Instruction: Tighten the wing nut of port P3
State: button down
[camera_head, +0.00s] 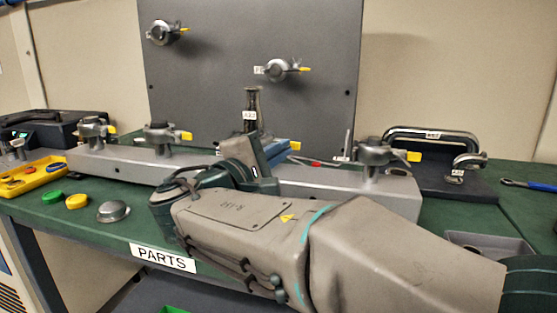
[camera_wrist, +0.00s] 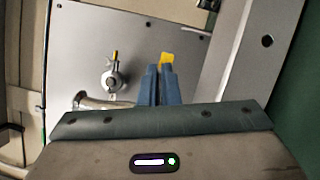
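The bench rail carries several clamped ports with yellow-tipped wing nuts: one at far left (camera_head: 92,130), one beside it (camera_head: 162,137), and one at right (camera_head: 373,155). Another yellow wing tab (camera_head: 295,146) shows behind my arm; its port is mostly hidden. No P3 label is readable. My gripper (camera_head: 284,152) is at this hidden port. In the wrist view my blue fingers (camera_wrist: 160,84) are close together, with the yellow tab (camera_wrist: 167,59) right at their tips. I cannot tell whether the tab is pinched between them or just beyond.
A grey upright panel (camera_head: 230,40) behind carries two ports, upper (camera_head: 164,33) and lower (camera_head: 282,70). Left are a yellow tray (camera_head: 45,172), green and yellow caps and a metal cup (camera_head: 113,211). A handled dark block (camera_head: 432,180) stands right. My arm crosses the bench front.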

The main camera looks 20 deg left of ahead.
jog(key=m+g+b, duration=0.1)
jog(key=m, duration=0.2)
jog(key=m+g+y+b, duration=0.1)
jog(key=m, duration=0.2)
jog(key=m+g+b, duration=0.1)
jog(key=m, duration=0.2)
jog(key=shift+f+g+b, duration=0.3)
jog(key=shift+f+b, duration=0.1)
jog(key=shift+y, duration=0.4)
jog(key=c, duration=1.9)
grip_release()
jog(key=shift+r, duration=0.1)
